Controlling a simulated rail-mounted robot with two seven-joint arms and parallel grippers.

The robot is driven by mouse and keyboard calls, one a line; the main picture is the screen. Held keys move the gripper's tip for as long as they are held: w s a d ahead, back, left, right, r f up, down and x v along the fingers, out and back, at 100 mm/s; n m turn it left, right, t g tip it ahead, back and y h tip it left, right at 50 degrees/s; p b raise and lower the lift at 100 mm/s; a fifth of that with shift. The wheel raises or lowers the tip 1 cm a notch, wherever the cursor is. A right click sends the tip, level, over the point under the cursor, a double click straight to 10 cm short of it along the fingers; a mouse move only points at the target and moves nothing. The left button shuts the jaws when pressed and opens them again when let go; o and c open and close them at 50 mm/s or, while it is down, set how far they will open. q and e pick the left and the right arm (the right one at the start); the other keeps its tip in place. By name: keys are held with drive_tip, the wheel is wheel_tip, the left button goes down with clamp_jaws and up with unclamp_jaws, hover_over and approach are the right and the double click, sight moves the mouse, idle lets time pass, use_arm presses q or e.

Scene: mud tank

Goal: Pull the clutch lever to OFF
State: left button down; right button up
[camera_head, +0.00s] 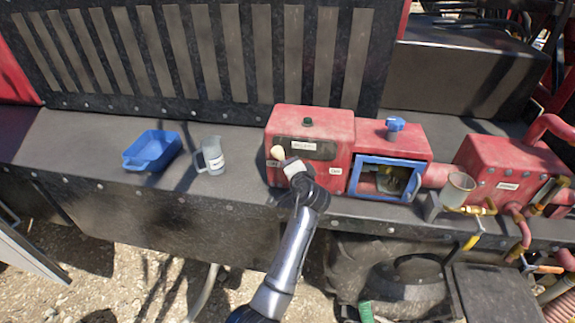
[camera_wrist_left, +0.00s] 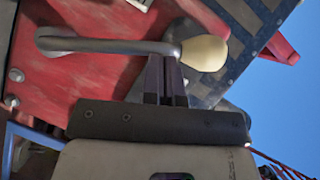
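The clutch lever (camera_wrist_left: 105,46) is a grey metal bar with a cream knob (camera_wrist_left: 203,53) on the front of a red housing (camera_head: 315,126). In the head view its knob (camera_head: 277,152) is at the left of the front face, beside a small white label. Another small white label (camera_head: 335,171) sits on the right of that face. My left gripper (camera_wrist_left: 167,60) has its dark fingers close together, with the tips at the lever right by the knob. I cannot tell whether any of the lever is between them. My right gripper is not in view.
A blue tray (camera_head: 136,165) and a clear measuring jug (camera_head: 215,161) stand left on the dark ledge. Right of the lever are a blue-framed opening (camera_head: 351,180), a blue knob (camera_head: 395,124), a cup (camera_head: 457,189) and red pipes. The ledge between jug and housing is clear.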

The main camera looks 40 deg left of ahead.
use_arm(q)
drive_tip(key=shift+s+a, duration=0.1)
drive_tip(key=shift+a, duration=0.05)
idle(0.3)
drive_tip(key=w+d+r+b+v, duration=0.1)
drive_tip(key=w+v, duration=0.1)
drive_tip(key=v, duration=1.1)
drive_tip(key=shift+w+r, duration=0.2)
drive_tip(key=shift+n, duration=0.3)
